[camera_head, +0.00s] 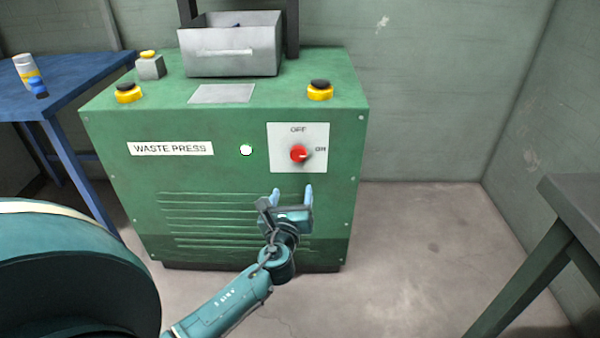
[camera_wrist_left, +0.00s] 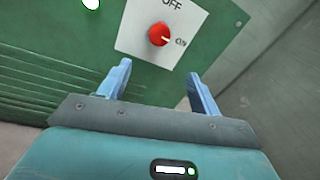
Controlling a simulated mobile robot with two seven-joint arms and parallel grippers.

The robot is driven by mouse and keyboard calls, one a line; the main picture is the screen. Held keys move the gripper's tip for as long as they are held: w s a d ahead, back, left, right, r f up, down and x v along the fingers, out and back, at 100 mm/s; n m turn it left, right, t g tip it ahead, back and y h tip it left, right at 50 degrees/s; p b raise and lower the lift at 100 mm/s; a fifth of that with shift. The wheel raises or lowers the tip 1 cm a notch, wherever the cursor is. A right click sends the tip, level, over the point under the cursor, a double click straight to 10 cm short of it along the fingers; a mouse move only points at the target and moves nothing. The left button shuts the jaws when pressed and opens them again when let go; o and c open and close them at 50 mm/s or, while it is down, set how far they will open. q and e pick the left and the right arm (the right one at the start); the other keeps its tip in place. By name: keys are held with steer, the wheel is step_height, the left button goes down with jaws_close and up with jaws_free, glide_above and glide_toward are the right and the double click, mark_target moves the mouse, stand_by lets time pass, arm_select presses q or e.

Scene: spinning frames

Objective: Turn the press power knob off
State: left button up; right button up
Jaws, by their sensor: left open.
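The green waste press (camera_head: 230,120) stands ahead. On its front, a white plate (camera_head: 312,135) marked OFF at the top and ON at the right bears the red power knob (camera_head: 299,154). The knob's white mark points right, toward ON. In the left wrist view the red knob (camera_wrist_left: 159,34) shows ahead, between the lines of the fingers. My left gripper (camera_head: 292,192) is open and empty, just below the plate and apart from the knob. Its two blue fingers also show in the left wrist view (camera_wrist_left: 158,85). My right gripper is not in view.
A round white light (camera_head: 246,150) is on the press front. Two black-topped yellow buttons (camera_head: 320,90) and a grey drawer-like box (camera_head: 232,50) are on top. A blue table (camera_head: 75,75) stands left, a dark table (camera_head: 575,200) right. The floor between is clear.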

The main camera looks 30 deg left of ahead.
arm_select(q)
steer(key=w, duration=0.1)
steer(key=b, duration=0.4)
glide_toward(298, 157)
steer(key=shift+m, duration=0.4)
steer(key=x, duration=0.6)
steer(key=shift+w+a+f, duration=0.1)
steer(key=shift+w+a, duration=0.05)
steer(key=shift+w, duration=0.2)
steer(key=shift+w+a, duration=0.3)
steer(key=shift+w, duration=0.3)
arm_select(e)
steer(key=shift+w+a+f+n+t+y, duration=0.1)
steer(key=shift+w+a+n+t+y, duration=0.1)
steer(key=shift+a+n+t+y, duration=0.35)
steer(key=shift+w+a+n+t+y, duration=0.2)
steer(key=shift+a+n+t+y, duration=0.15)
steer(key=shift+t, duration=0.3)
arm_select(q)
steer(key=shift+c, duration=0.3)
steer(key=c, duration=0.9)
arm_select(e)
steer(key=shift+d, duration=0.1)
